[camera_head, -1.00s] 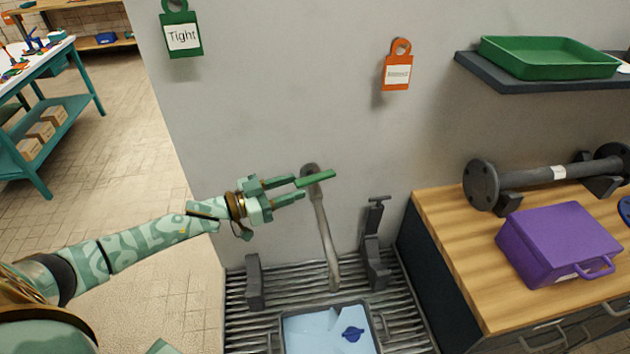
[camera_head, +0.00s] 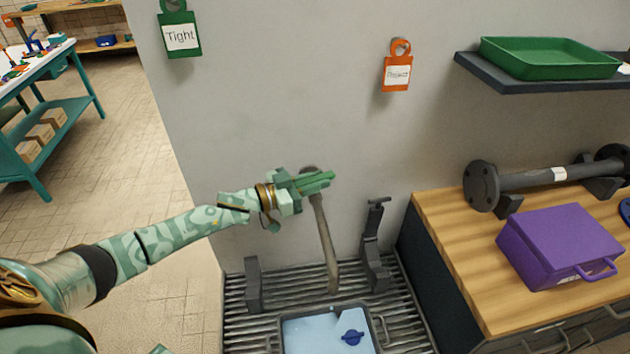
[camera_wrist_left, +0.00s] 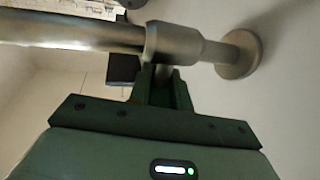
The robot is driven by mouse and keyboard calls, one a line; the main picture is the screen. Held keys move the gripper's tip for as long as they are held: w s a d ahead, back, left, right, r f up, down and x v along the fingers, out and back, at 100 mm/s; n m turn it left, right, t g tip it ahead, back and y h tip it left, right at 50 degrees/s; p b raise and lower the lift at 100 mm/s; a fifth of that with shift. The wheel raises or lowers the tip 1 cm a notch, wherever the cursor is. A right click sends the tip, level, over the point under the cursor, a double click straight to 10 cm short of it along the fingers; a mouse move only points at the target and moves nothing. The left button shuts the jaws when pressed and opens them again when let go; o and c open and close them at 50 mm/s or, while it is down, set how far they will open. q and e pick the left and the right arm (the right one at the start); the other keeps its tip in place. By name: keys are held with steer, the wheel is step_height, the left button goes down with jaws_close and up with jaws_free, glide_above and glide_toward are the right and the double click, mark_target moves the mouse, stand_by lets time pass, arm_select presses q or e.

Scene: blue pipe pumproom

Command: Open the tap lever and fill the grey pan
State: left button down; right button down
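The tap is a grey pipe (camera_head: 325,240) that leaves the wall and runs down toward the pan; its collar and wall flange (camera_wrist_left: 238,54) show close up in the left wrist view. My left gripper (camera_head: 322,181) is at the green tap lever at the tap's top, its fingers close together around it and hiding most of it. In the left wrist view the fingers (camera_wrist_left: 164,88) are just below the collar, with a narrow gap. My right gripper is not in view.
The pan stands on a slatted grey rack (camera_head: 240,325) between two dark uprights. A wooden counter (camera_head: 450,225) on the right holds a purple case (camera_head: 555,240) and a flanged pipe (camera_head: 535,175). A green tray (camera_head: 550,58) is on a shelf above.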

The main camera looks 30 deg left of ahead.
arm_select(q)
steer(key=shift+w+a+f+m+g+h+b, duration=0.1)
steer(key=shift+m+g+h+b, duration=0.4)
steer(key=shift+m+h+b, duration=0.1)
steer(key=shift+f+m+g+h+b, duration=0.1)
steer(key=shift+m+g+h+b, duration=0.7)
steer(key=shift+g+h+b, duration=0.25)
steer(key=shift+r+m+g+h, duration=0.2)
steer(key=shift+m+g+h, duration=0.05)
steer(key=shift+m+g, duration=0.1)
steer(key=c, duration=1.3)
jaws_free()
